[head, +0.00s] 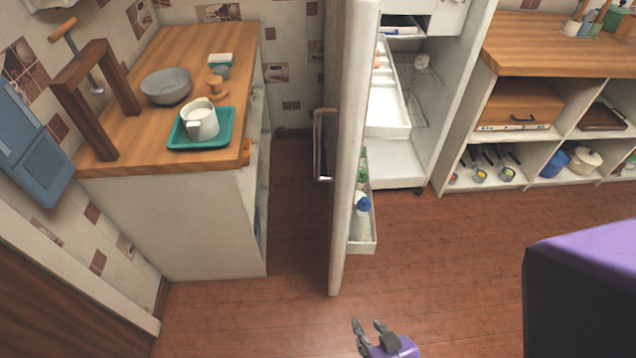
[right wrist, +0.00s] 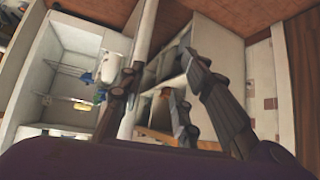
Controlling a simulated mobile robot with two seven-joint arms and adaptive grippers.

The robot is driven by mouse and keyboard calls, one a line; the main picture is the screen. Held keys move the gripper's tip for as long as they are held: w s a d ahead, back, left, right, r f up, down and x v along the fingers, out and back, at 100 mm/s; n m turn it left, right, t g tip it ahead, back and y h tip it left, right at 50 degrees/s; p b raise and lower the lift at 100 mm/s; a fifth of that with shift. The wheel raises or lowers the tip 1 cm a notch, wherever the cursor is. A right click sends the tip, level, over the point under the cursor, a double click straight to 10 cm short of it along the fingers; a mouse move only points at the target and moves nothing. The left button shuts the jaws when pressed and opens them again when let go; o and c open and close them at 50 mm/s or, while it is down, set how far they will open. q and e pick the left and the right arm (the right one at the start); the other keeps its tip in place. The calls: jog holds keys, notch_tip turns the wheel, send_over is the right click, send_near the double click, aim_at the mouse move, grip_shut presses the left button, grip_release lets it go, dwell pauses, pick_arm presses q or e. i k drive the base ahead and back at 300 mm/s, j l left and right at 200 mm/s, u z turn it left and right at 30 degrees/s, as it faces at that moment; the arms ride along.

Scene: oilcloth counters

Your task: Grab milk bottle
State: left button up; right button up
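The milk bottle (head: 360,222), white with a blue cap, stands in the low door shelf (head: 362,246) of the open fridge. The fridge door (head: 345,150) stands edge-on in the head view, with its handle on the left side. My right gripper (head: 367,325) is at the bottom of the head view, in front of and below the shelf, apart from the bottle. Its fingers are spread with nothing between them. In the right wrist view, blue and white shapes show beyond the fingers, too small to tell for sure. My left gripper is not in view.
A counter (head: 130,75) at left holds a teal tray (head: 211,142) with a white jug (head: 201,120), and a grey bowl (head: 166,86). The fridge interior (head: 392,165) is open behind the door. An open shelf unit (head: 545,140) stands at right. The floor (head: 440,270) in front is clear.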

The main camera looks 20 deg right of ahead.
aim_at(360, 220)
jog(key=l+u, duration=0.1)
jog(key=l, duration=0.45)
jog(key=k+l, duration=0.15)
jog(key=l, duration=0.4)
jog(key=i+l, duration=0.15)
jog(key=l, duration=0.15)
jog(key=i+l, duration=0.1)
jog(key=l, duration=0.15)
jog(key=i+l, duration=0.15)
jog(key=l, duration=0.15)
jog(key=u, duration=0.05)
